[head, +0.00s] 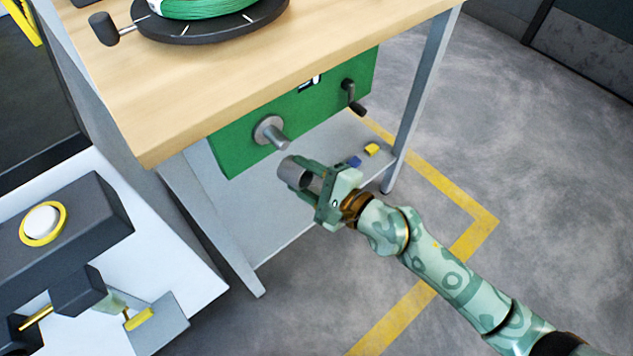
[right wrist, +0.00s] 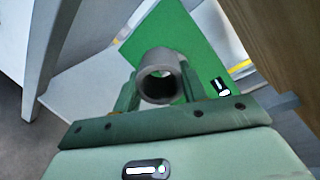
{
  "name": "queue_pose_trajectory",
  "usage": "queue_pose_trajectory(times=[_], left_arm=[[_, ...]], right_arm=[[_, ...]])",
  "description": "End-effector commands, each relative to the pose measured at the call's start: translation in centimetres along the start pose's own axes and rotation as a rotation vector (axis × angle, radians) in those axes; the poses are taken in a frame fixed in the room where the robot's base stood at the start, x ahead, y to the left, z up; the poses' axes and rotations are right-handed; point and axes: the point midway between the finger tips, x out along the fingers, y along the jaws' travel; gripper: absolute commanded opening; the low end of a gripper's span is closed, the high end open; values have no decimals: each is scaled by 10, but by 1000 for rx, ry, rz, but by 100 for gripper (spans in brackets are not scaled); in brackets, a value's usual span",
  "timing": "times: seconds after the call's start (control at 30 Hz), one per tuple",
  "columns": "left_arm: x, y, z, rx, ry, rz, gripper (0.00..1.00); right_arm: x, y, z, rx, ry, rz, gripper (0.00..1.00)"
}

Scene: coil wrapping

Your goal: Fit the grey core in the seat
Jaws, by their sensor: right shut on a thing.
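The grey core (head: 293,171) is a short hollow cylinder. My right gripper (head: 308,178) is shut on it below the table's front edge; the left gripper is out of view. A grey round flange with a stub (head: 270,132) sticks out of the green panel (head: 235,146). It looks like the seat, though no label shows this. The core is apart from the stub, below it and slightly right in the head view. In the right wrist view the core (right wrist: 160,64) sits between the fingers (right wrist: 158,90), its open end facing the camera. The stub cannot be made out there.
A crank handle (head: 353,97) sticks out at the panel's right. A wooden tabletop (head: 200,90) overhangs the panel and carries a dark turntable (head: 215,27) with a green coil (head: 200,6). A grey table leg (head: 425,85) stands right. Small yellow (head: 371,150) and blue blocks lie below.

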Motion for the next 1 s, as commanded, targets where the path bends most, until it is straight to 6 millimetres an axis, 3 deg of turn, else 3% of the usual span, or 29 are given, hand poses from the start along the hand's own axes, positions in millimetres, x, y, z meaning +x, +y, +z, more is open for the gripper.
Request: queue_pose_trajectory(times=[0.03, 0.2, 0.77, 1.0], left_arm=[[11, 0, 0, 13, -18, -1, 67], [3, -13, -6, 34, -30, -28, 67], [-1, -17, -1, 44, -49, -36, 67], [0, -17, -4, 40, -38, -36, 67]], right_arm=[[5, 24, -26, 22, 34, -51, 20], [4, 27, -56, 11, 92, -188, 20], [0, 21, -55, 2, 99, -215, 20], [25, 18, -59, 5, 99, -216, 20]])
